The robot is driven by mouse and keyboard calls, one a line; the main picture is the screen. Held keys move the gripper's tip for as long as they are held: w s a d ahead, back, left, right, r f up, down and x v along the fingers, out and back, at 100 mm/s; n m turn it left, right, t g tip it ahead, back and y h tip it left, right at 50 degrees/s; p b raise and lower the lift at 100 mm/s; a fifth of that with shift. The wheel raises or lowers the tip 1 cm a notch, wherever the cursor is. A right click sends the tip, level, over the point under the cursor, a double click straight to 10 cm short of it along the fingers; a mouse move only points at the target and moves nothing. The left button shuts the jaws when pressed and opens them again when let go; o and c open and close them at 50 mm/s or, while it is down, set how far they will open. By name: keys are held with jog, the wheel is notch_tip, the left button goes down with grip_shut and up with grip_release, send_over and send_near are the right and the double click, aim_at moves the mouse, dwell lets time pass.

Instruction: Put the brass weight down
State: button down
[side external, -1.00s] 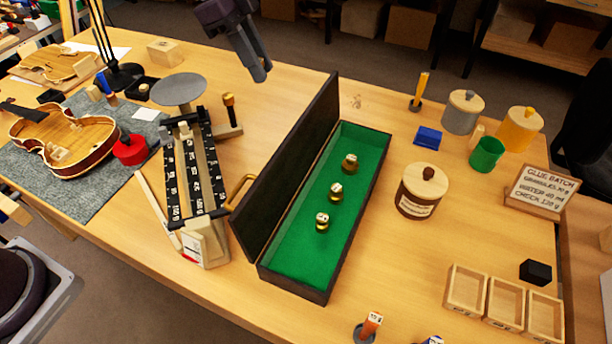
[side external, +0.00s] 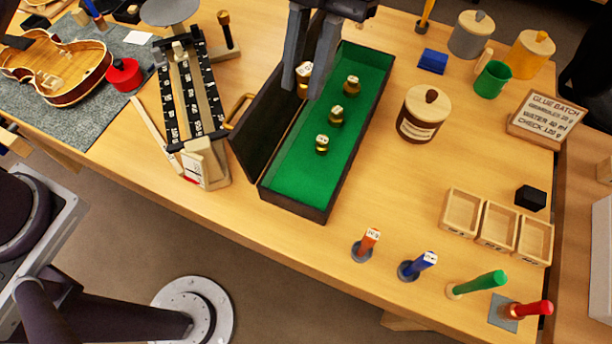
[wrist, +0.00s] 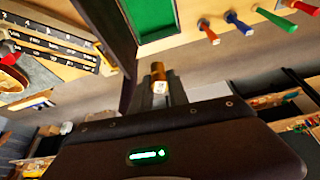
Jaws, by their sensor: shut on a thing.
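My gripper (side external: 303,92) is shut on a brass weight (side external: 304,72) with a pale marked top, held upright between the fingers. The held weight also shows in the wrist view (wrist: 158,76). In the side view the gripper hangs over the raised lid of the long dark case (side external: 258,194) with green lining. How high the weight is above the case cannot be told. Three more brass weights stand in a row on the green: the far one (side external: 352,85), the middle one (side external: 337,115) and the near one (side external: 322,144).
A black-beamed balance (side external: 205,160) stands left of the case, with a violin (side external: 60,70) beyond it. A brown labelled jar (side external: 424,112) is to the right. Bare bench lies between case and trays.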

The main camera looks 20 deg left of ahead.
notch_tip(320, 180, down, 26)
jog(key=shift+r, duration=0.1)
jog(key=c, duration=1.3)
grip_release()
jog(key=v, duration=1.2)
jog(key=shift+r, duration=0.1)
